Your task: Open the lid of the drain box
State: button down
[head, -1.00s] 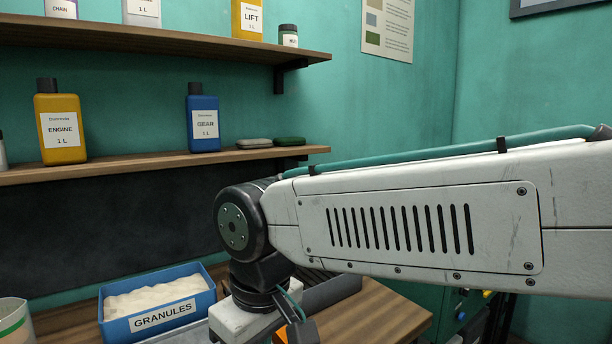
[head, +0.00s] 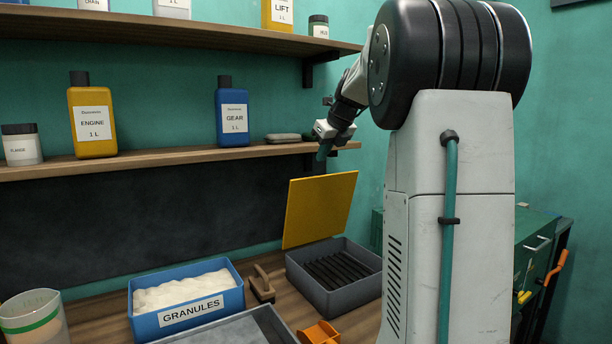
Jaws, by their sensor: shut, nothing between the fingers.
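The drain box (head: 335,294) is a dark grey open-topped box on the wooden bench, with black slats (head: 338,270) inside. Its flat yellow lid (head: 318,210) stands raised at the back left of the box, steeply tilted, so the inside shows. My gripper (head: 323,153) is shut and empty just above the lid's top edge, in front of the lower shelf. I cannot tell whether the fingertips touch the lid. My arm hides part of the area right of the box.
A blue granules bin (head: 186,302), a brown handled tool (head: 262,284), an orange part (head: 318,334) and a grey tray (head: 235,328) lie near the box. The lower shelf (head: 180,159) with bottles runs behind. A green cabinet (head: 535,262) stands right.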

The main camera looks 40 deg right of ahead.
jog(key=d+m, duration=0.1)
jog(key=d, duration=0.1)
send_over(316, 193)
jog(key=f, duration=0.7)
jog(key=shift+w+d+f, duration=0.35)
jog(key=shift+w+d, duration=0.05)
jog(key=s+a+r, duration=0.1)
jog(key=s+r, duration=0.2)
jog(key=r, duration=0.5)
jog(key=shift+r, duration=0.3)
jog(key=shift+s, duration=0.1)
